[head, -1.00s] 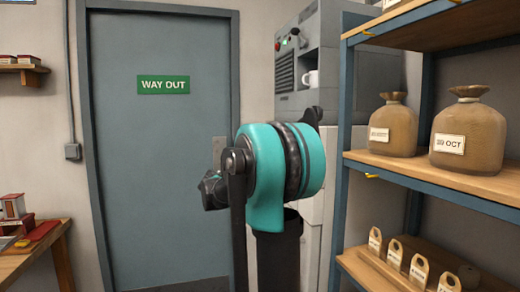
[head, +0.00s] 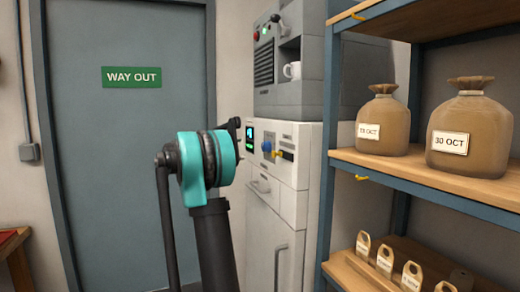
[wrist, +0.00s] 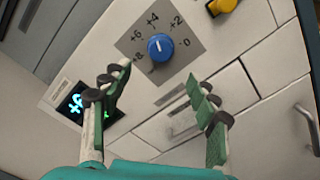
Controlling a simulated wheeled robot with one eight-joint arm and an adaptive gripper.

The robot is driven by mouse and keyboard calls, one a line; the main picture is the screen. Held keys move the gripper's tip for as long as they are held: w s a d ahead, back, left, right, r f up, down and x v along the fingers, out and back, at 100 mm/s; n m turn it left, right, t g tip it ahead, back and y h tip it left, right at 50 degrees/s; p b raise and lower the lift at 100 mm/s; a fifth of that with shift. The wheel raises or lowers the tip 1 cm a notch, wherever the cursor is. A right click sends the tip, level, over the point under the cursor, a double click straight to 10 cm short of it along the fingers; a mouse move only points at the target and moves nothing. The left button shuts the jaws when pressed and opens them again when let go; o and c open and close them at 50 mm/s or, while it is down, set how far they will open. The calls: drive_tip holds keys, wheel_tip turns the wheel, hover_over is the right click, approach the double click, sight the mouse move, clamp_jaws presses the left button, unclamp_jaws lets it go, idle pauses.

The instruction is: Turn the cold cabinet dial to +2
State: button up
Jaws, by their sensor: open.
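The blue dial (wrist: 161,47) sits on a grey scale plate (wrist: 135,42) marked 0, +2, +4, +6 and +8 in the wrist view. Its small white mark seems to point up-left, but the exact setting is hard to tell. The dial also shows in the head view (head: 266,146), on the white cold cabinet (head: 291,200). My gripper (wrist: 160,90) is open and empty, with its fingertips just below the dial in the wrist view and apart from it. A lit display (wrist: 75,105) lies beyond the left finger; its digits are tilted and unclear. In the head view my arm mostly hides the gripper.
A yellow knob (wrist: 222,5) is close to the dial. Blue-framed shelves (head: 331,130) with sacks (head: 468,135) stand close at right. A closed door (head: 130,180) is at left.

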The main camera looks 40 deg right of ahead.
sight(263, 147)
drive_tip(key=x, duration=1)
drive_tip(key=shift+d, duration=0.3)
drive_tip(key=shift+c, duration=0.4)
drive_tip(key=c, duration=1.1)
drive_tip(key=shift+m, duration=0.4)
drive_tip(key=m, duration=0.3)
drive_tip(key=shift+m, duration=2.9)
